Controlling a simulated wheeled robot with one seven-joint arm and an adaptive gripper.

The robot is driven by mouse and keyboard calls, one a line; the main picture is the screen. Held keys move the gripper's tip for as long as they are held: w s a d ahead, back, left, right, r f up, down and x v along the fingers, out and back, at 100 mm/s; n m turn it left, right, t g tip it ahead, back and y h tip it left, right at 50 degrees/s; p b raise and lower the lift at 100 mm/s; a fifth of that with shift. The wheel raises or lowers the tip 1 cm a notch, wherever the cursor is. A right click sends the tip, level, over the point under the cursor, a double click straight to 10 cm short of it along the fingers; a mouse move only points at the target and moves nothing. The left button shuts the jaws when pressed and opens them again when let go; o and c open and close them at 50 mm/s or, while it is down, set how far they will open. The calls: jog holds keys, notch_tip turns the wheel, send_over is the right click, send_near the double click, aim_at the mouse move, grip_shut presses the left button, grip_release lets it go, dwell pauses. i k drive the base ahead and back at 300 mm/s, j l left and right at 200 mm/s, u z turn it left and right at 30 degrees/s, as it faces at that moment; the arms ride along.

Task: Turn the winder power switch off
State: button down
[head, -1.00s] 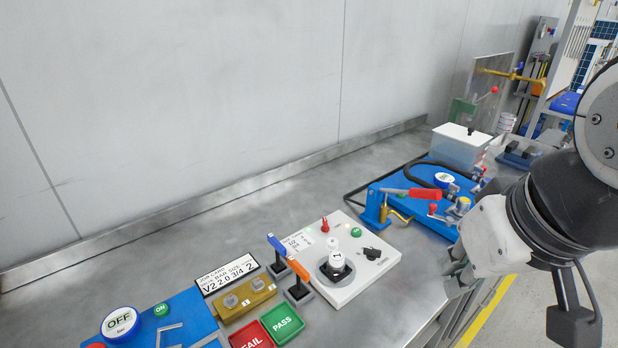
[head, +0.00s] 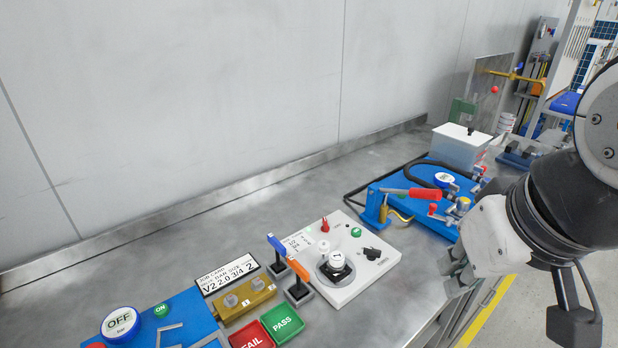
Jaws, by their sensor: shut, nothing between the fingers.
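A white panel box (head: 376,275) on the bench carries a black rotary knob (head: 372,253), a green button (head: 356,232), a red part (head: 325,225) and a round white-topped hub (head: 336,260) with a small white peg (head: 323,246) beside it. This looks like the winder, and the black knob may be its power switch; its label is too small to read. My gripper (head: 450,283) is at the right, near the bench's front edge, to the right of the box and apart from it. It is shut and empty. My wrist hides part of the bench behind it.
A blue fixture with a red-handled clamp (head: 408,192) stands behind the box on the right. The bench's back left is clear.

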aim_at(326, 228)
jog(key=i+l+u, duration=0.1)
jog(key=l, duration=0.3)
jog(key=i+l+u, duration=0.15)
jog(key=l, duration=0.25)
jog(key=i+l+u, duration=0.1)
jog(key=l, duration=0.3)
jog(key=i, duration=0.05)
